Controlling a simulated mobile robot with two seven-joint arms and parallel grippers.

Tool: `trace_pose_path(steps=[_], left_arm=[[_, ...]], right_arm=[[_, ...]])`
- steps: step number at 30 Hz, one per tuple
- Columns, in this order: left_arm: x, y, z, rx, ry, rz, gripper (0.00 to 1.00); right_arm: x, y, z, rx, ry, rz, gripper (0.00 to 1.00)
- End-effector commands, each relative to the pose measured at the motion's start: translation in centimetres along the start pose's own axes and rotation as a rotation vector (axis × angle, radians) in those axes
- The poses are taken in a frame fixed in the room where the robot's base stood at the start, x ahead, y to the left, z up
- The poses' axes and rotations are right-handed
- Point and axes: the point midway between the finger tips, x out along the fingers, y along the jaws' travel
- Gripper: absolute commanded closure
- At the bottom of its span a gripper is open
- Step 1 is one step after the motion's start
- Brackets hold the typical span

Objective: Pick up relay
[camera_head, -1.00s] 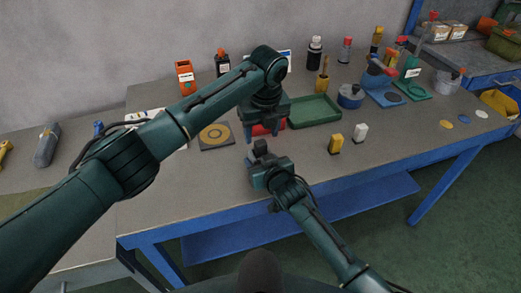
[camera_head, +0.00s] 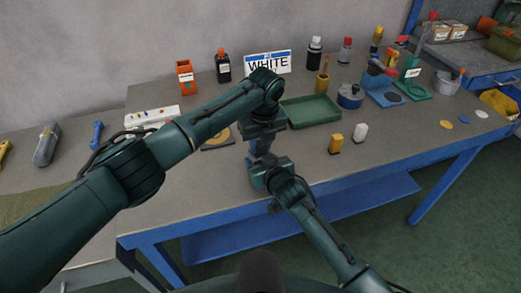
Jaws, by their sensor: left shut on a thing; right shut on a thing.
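My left gripper (camera_head: 262,140) hangs over the front middle of the bench, pointing down. My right gripper (camera_head: 262,160) comes up from below and meets it closely. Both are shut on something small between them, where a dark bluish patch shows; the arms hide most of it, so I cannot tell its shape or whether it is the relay. A yellow block (camera_head: 335,144) and a white block (camera_head: 360,132) stand upright on the bench to the right, apart from both grippers.
A green tray (camera_head: 312,111) lies behind the grippers. A square pad with a yellow ring (camera_head: 218,140) is partly hidden by my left arm. A "WHITE" sign (camera_head: 267,63), bottles and a blue pot (camera_head: 350,96) stand behind.

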Motion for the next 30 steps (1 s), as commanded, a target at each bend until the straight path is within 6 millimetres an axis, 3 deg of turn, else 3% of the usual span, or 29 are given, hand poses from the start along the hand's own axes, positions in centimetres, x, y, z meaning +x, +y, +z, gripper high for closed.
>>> trace_pose_path(steps=[6,14,30], left_arm=[[0.0,0.0,0.0,0.000,-0.001,0.000,0.95],[-0.4,0.0,0.1,0.000,-0.002,-0.002,0.95],[-9.3,0.0,1.5,-0.001,-0.002,-0.002,0.95]], right_arm=[[0.0,0.0,0.1,0.000,-0.001,0.000,0.73],[0.0,0.0,0.1,0.000,-0.001,0.000,0.73],[0.0,0.0,0.1,0.000,-0.002,0.000,0.73]])
